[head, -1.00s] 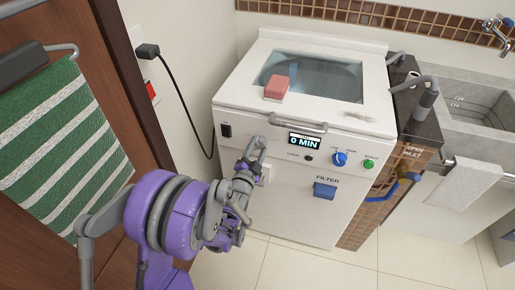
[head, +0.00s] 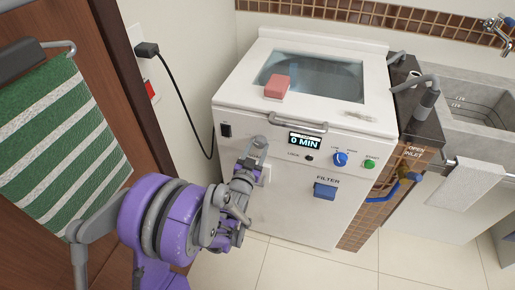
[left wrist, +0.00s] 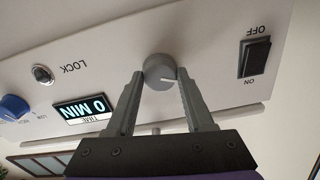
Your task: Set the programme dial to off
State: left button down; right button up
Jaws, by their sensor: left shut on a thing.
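The programme dial (left wrist: 158,71) is a grey round knob on the washer's white front panel in the left wrist view. In the head view my left gripper (head: 257,151) is at the panel's left part, between the black switch and the display. Any labels around the dial are not readable. My right gripper is not in view.
The display (head: 305,141) reads 0 MIN. Near it are the lock (head: 309,158), a blue knob (head: 340,159), a green button (head: 369,164) and the lid handle (head: 298,122). The black on/off switch (left wrist: 255,56) is close to the dial. A pink block (head: 277,87) lies on the lid.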

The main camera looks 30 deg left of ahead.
pick_arm(q)
jog(key=shift+n, duration=0.8)
jog(key=shift+c, duration=1.4)
grip_release()
jog(key=v, duration=1)
jog(key=shift+s+d, duration=0.2)
jog(key=shift+s, duration=0.15)
